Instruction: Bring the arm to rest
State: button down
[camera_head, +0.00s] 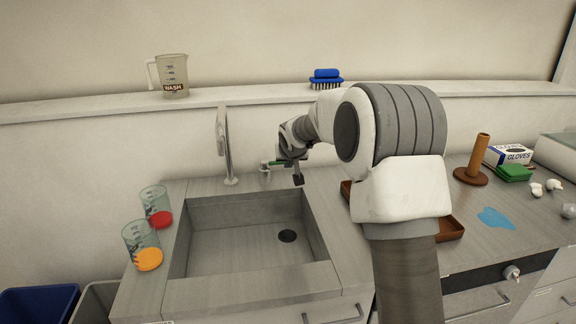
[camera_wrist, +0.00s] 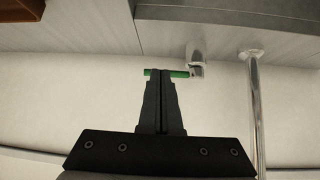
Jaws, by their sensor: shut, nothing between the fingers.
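My arm reaches over the counter from the right. My gripper (camera_head: 298,180) hangs behind the back right corner of the sink, close to the wall. In the wrist view my gripper (camera_wrist: 161,76) shows its two dark fingers together, with nothing between them. A green bar (camera_wrist: 181,73) lies just beyond the fingertips and joins a small grey fitting (camera_wrist: 197,66). The bar also shows in the head view (camera_head: 276,162), beside the gripper. I cannot tell whether the fingers touch it.
The sink (camera_head: 230,252) is empty, with a tall tap (camera_head: 222,140) behind it. A brown tray (camera_head: 450,229) is partly hidden by my arm. A brown post (camera_head: 478,155) and glove box (camera_head: 508,155) stand right.

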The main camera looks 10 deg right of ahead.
jog(key=s+r+g+p, duration=0.1)
jog(key=s+r+p, duration=0.1)
jog(key=s+r, duration=0.55)
jog(key=s+r+p, duration=0.2)
jog(key=s+r, duration=0.2)
jog(key=s, duration=0.6)
jog(key=s+r+g+p, duration=0.1)
jog(key=s+r+p, duration=0.1)
jog(key=s+r, duration=0.5)
jog(key=s+f+g+p, duration=0.1)
jog(key=s+p, duration=0.3)
jog(key=s, duration=1.8)
jog(key=shift+a+f+n+g+y, duration=0.15)
jog(key=shift+f+n+g+y, duration=0.2)
jog(key=shift+f, duration=0.35)
jog(key=shift+s+d, duration=0.1)
jog(key=shift+d, duration=0.1)
